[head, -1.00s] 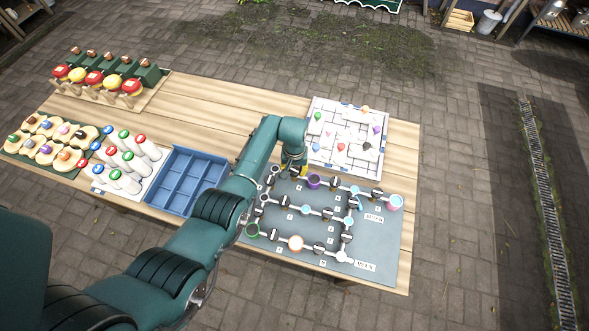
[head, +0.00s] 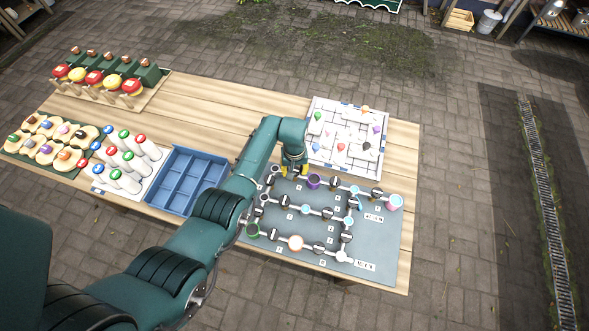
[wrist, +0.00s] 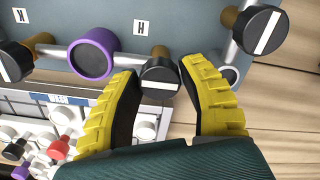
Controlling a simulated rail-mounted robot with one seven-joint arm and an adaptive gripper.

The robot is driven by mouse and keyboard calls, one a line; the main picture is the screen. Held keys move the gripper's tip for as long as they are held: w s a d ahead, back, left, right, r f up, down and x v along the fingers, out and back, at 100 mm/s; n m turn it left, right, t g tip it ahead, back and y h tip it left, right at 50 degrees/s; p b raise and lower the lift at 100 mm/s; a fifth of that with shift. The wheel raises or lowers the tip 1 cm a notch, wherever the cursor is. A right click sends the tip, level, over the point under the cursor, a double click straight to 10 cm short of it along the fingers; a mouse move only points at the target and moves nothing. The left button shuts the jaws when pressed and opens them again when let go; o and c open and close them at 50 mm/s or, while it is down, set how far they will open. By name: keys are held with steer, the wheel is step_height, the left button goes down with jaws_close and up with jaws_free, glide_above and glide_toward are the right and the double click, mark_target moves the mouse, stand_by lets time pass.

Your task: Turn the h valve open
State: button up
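The H valve is a black round knob (wrist: 160,77) with a white line, below the H label (wrist: 152,27) in the wrist view. Its line runs nearly left to right in that view, roughly along the pipe. My gripper (wrist: 160,72) has its yellow fingers on either side of this knob and is open. A gap shows at the left finger; I cannot tell whether the right finger touches.
A purple ring fitting (wrist: 93,53) is left of the H knob, and another black knob (wrist: 261,30) is to the right. The white maze-like board (head: 325,150) lies close behind. A blue divided tray (head: 187,180) is left of the pipe board.

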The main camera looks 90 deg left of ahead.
mark_target(295, 170)
steer(key=o, duration=0.4)
steer(key=shift+r, duration=0.15)
step_height(295, 170, up, 12)
steer(key=shift+f, duration=0.1)
stand_by(0.4)
